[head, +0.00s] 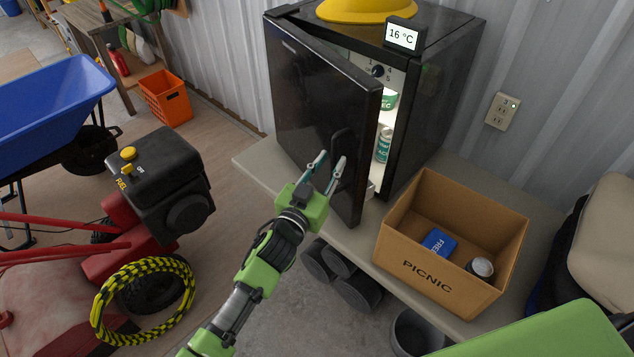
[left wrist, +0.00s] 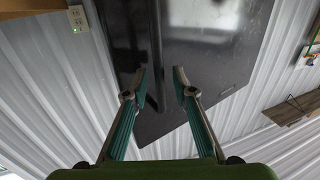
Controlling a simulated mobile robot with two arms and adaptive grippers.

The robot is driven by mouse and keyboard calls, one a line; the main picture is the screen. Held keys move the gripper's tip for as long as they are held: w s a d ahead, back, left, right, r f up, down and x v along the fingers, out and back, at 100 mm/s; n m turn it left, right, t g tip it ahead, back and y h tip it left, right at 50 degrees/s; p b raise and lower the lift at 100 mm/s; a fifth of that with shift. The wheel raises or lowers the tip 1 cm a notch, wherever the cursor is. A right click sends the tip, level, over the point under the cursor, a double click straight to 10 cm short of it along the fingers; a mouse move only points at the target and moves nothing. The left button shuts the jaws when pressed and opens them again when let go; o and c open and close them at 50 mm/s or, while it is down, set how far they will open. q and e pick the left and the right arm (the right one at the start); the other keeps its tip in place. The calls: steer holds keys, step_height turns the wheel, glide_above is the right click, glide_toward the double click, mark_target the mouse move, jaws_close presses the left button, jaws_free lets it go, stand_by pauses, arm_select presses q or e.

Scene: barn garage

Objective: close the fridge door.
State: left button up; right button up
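The black fridge (head: 435,90) stands on a grey bench against the wall. Its door (head: 315,95) is ajar, hinged at the left, with a lit gap along its right edge. Cans and a green-and-white tub (head: 389,99) show inside through the gap. A dark handle (head: 342,147) is on the door's outer face near its free edge. My left gripper (head: 329,164) is in front of the door's lower part, close to the handle, with its fingers apart and nothing between them. The left wrist view shows the open fingers (left wrist: 160,82) before the dark door (left wrist: 205,65); contact cannot be told. My right gripper is not in view.
A cardboard picnic box (head: 420,262) holding a blue pack and a can stands on the bench right of the door. A yellow hard hat (head: 366,10) and a temperature display (head: 403,34) are on the fridge top. A red machine (head: 125,240) stands at the left.

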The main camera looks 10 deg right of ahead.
arm_select(q)
steer(key=v, duration=1)
